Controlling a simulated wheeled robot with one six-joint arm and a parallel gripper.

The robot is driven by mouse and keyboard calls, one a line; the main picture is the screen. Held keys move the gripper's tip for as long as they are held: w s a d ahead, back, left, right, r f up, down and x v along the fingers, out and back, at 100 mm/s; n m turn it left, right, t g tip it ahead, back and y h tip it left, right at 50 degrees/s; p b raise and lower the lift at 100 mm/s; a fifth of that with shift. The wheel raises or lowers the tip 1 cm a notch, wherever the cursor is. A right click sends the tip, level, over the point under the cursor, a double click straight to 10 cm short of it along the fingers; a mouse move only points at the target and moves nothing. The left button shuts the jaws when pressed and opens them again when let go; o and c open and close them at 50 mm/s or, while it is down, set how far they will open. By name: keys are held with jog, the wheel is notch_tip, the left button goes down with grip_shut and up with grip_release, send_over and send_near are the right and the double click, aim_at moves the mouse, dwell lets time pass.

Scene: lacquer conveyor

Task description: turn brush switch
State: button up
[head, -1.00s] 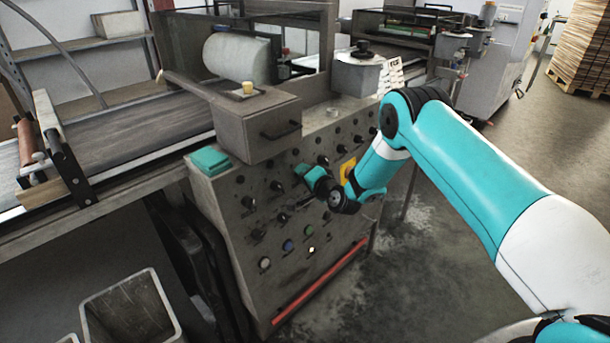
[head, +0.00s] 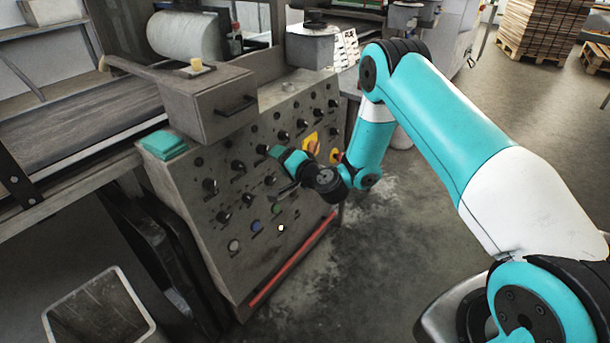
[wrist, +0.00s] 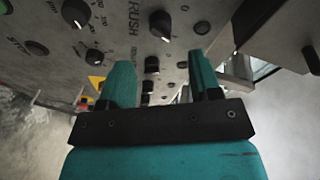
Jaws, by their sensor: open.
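The grey control panel (head: 225,215) carries several black rotary knobs. In the wrist view, a black knob (wrist: 160,25) sits beside lettering that reads "RUSH", its start cut off; this looks like the brush switch. Another black knob (wrist: 152,65) shows between my finger tips. My gripper (wrist: 162,68) is open, with its two teal fingers apart and nothing held. In the head view my gripper (head: 276,152) is in front of the panel's middle; its wrist hides some knobs. I cannot tell whether a finger touches the panel.
A drawer-like box (head: 205,103) with a handle juts out above the panel. A teal block (head: 163,145) lies on the ledge at left. An open bin (head: 100,310) stands on the floor at lower left. A yellow plate (head: 310,146) is right of my gripper.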

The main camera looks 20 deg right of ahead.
jog(key=b+v, duration=0.9)
jog(key=b, duration=0.1)
jog(key=shift+s+b, duration=0.2)
jog(key=shift+b, duration=0.2)
jog(key=shift+d+r, duration=0.1)
jog(key=shift+r, duration=0.05)
jog(key=s+a+r+n+g+y, duration=0.3)
jog(key=s+a+r+n+g, duration=0.15)
jog(key=s+a+n, duration=0.3)
jog(key=s+a+r+n+g+y, duration=0.3)
jog(key=s+a+r+n+g, duration=0.1)
jog(key=s+a+n+g, duration=0.3)
jog(key=s+d+r+n+g+h, duration=0.1)
jog(key=s+d+g+h, duration=0.15)
jog(key=s, duration=0.55)
jog(key=s+d+r+n+g+h, duration=0.15)
jog(key=s+h, duration=0.25)
jog(key=s, duration=0.4)
notch_tip(320, 180, up, 17)
jog(key=p, duration=1.8)
jog(key=shift+s+d, duration=0.25)
jog(key=shift+d, duration=0.25)
